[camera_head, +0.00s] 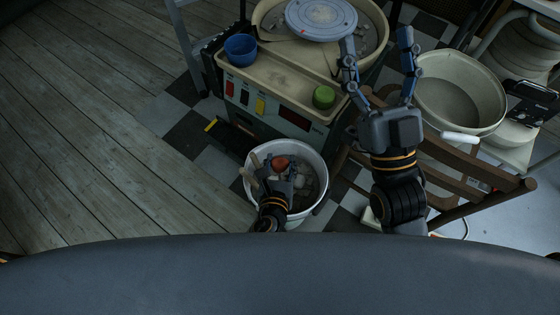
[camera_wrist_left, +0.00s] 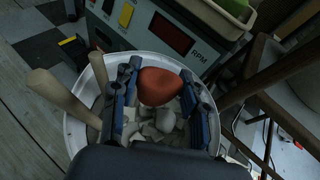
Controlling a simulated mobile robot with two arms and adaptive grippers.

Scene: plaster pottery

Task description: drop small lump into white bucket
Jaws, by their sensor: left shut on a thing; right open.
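A small red-brown lump (camera_head: 280,162) is held between the fingers of my left gripper (camera_head: 278,168). The lump also shows in the left wrist view (camera_wrist_left: 160,86), between the two blue-edged fingers. My left gripper is over the white bucket (camera_head: 318,160), with the bucket's rim around it in the picture. The bucket (camera_wrist_left: 76,138) holds grey-white chunks (camera_wrist_left: 160,126) and wooden handles. My right gripper (camera_head: 378,42) is open and empty, above the pottery wheel's right side.
The pottery wheel (camera_head: 230,62) stands behind the bucket, with a blue cup (camera_head: 240,48) and green round thing (camera_head: 324,96) on its tray. A wooden stool (camera_head: 450,170) and large pale basin (camera_head: 475,95) are to the right. Open plank floor (camera_head: 90,130) lies left.

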